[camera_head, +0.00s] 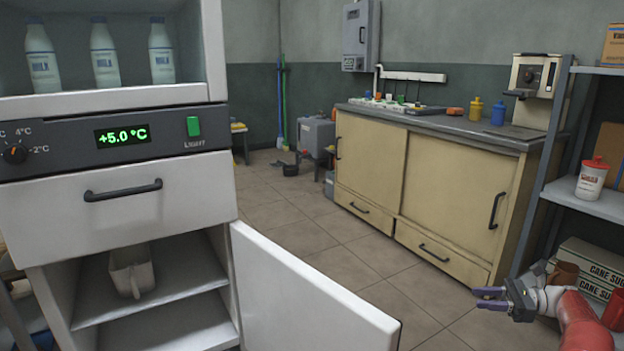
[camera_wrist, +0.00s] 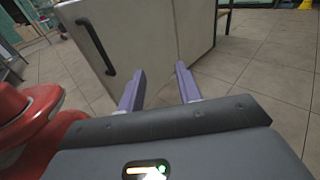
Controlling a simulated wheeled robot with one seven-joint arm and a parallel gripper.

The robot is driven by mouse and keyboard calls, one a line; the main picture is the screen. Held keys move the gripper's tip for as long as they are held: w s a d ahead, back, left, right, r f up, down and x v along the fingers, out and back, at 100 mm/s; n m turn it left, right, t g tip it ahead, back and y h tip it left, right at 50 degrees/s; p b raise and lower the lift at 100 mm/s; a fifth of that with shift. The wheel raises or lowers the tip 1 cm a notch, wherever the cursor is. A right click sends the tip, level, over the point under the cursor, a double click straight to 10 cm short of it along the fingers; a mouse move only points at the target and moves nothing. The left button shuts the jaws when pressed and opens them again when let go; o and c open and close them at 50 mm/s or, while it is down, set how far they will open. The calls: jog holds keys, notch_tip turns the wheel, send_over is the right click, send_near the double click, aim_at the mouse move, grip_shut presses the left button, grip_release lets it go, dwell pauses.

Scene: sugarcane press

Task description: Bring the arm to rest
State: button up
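My gripper (camera_head: 481,298) is at the lower right in the head view, at the end of my red and white arm. It is out in the open, to the right of the fridge's open lower door (camera_head: 300,300) and apart from it. In the wrist view my gripper (camera_wrist: 157,85) shows two purple fingers spread apart with nothing between them. Beyond the fingers stands the white door (camera_wrist: 135,45) with a black handle. The gripper is open and empty.
The fridge (camera_head: 115,215) at left holds milk bottles (camera_head: 104,54) above and a white container (camera_head: 131,271) below. A yellow cabinet (camera_head: 440,190) stands behind. A grey shelf (camera_head: 590,198) with cans and boxes is close at right. Tiled floor (camera_head: 330,235) is clear between.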

jog(key=s+a+r+n+g+h, duration=0.1)
jog(key=a+r+n+g+h, duration=0.2)
jog(key=a+r, duration=0.5)
jog(key=s+a+r+n+h, duration=0.1)
jog(key=a+r+n+h, duration=0.3)
jog(key=a, duration=0.8)
jog(key=s+a+r+n+h+p, duration=0.1)
jog(key=s+a+r+n+h, duration=0.4)
jog(key=s+a, duration=0.4)
jog(key=s+f+n+t+h+p, duration=0.1)
jog(key=s+n+t+h, duration=0.3)
jog(key=s, duration=1.9)
jog(key=f+n, duration=0.1)
jog(key=n, duration=0.3)
jog(key=shift+s+t+h, duration=0.25)
jog(key=shift+t+h, duration=0.15)
jog(key=shift+a, duration=0.1)
